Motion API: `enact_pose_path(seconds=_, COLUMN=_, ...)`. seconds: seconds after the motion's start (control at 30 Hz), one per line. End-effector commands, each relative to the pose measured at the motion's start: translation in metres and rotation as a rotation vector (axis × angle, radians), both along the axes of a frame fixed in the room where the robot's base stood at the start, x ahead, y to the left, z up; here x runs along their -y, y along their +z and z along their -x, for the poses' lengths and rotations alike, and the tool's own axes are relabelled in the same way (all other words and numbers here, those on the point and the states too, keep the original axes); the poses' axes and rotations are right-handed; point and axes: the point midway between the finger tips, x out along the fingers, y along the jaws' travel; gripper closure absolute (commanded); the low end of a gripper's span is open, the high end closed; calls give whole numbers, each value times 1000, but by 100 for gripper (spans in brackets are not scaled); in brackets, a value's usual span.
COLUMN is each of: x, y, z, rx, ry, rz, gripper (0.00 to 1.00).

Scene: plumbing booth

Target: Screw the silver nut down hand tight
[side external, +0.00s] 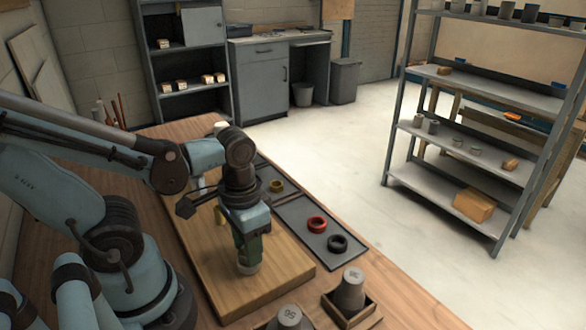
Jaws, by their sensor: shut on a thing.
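My gripper (249,260) points straight down over a wooden board (210,265) on the bench. Its fingers are shut on a small pale grey piece (248,268) low at the board, which looks like the silver nut. The fingers hide most of the nut, so its thread and how it sits cannot be made out. A small yellowish fitting (220,215) stands on the board just behind and left of my gripper.
A dark tray right of the board holds a brass ring (277,186), a red ring (317,224) and a black ring (338,243). Grey numbered weights (349,290) stand in wooden holders at the front. A shelf rack (455,190) stands beyond open floor.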

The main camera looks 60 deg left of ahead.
Motion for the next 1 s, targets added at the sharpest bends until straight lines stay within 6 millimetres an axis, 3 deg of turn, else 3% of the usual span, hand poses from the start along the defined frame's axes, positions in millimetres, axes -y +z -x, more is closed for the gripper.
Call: enact_pose_path(seconds=1.0, x=0, y=-3, z=1, rx=0, ry=-846, rz=0, gripper=93)
